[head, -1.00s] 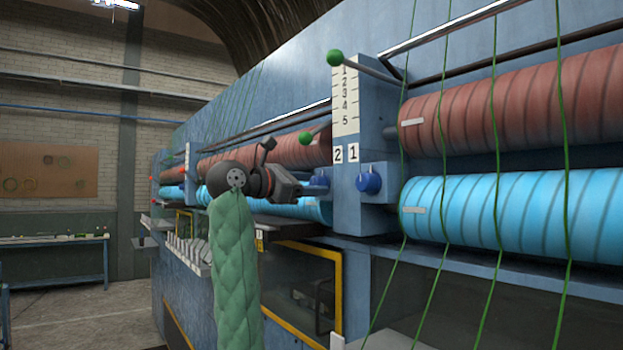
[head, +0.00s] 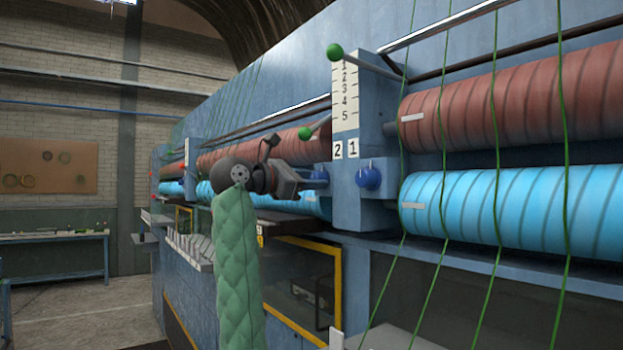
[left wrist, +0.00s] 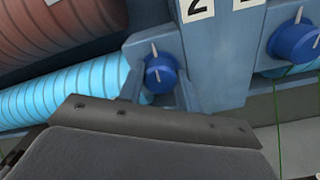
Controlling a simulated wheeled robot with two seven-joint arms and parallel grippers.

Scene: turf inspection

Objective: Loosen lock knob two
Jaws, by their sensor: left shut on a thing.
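Lock knob two is the blue knob (head: 318,177) on the bracket left of the post, beside the white plate marked 2 (head: 338,151). In the left wrist view knob two (left wrist: 160,74) has a pale pointer line that stands nearly upright, tilted slightly left at the top. My left gripper (head: 308,182) reaches in from the left and is shut on knob two; its fingertips are partly hidden. In the left wrist view the dark gripper body covers the bottom. My right gripper is out of view.
A second blue knob (head: 369,178) sits under the plate marked 1. Green-balled levers (head: 335,52) stick out of the post. Red rollers (head: 520,95) and blue rollers (head: 520,203) run on both sides, with green yarns hanging in front on the right.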

